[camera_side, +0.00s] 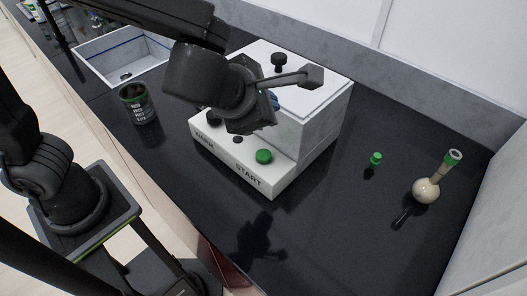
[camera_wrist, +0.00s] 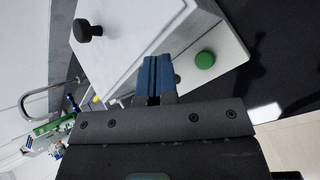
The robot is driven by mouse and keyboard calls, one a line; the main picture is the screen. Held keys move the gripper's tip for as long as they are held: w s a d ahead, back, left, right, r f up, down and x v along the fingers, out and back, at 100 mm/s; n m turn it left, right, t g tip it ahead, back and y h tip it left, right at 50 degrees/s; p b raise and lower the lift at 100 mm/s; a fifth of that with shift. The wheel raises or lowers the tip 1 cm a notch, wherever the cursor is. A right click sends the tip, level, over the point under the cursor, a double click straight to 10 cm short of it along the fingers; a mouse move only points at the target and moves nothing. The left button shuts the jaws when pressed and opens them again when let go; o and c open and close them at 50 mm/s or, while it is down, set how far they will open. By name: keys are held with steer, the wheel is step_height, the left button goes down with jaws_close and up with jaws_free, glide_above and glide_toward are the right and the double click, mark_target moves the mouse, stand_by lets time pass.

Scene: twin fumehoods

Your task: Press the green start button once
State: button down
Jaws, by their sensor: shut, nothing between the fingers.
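The green start button (camera_side: 264,156) is a round cap on the low front ledge of a white box-shaped device (camera_side: 318,130), beside the word START. It also shows in the wrist view (camera_wrist: 205,60), to the right of my fingertips. My gripper (camera_side: 273,101) is shut and empty, its blue fingers closed together (camera_wrist: 156,70). In the side view it is up and behind the button, largely hidden by my own wrist, and overlaps the device's body. The fingers are apart from the button. Their exact height over the device cannot be told.
A black knob (camera_side: 278,60) stands on the device's lid. A dark labelled jar (camera_side: 137,104) and an open white tray (camera_side: 91,54) are at left. A small green-capped item (camera_side: 376,158) and a round-bottom flask (camera_side: 427,188) are at right. The dark bench in front is clear.

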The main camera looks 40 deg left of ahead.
steer(key=shift+f, duration=4.4)
steer(key=shift+f, duration=0.1)
steer(key=shift+f, duration=0.35)
steer(key=shift+f, duration=0.45)
steer(key=shift+r, duration=0.9)
steer(key=shift+r, duration=2.55)
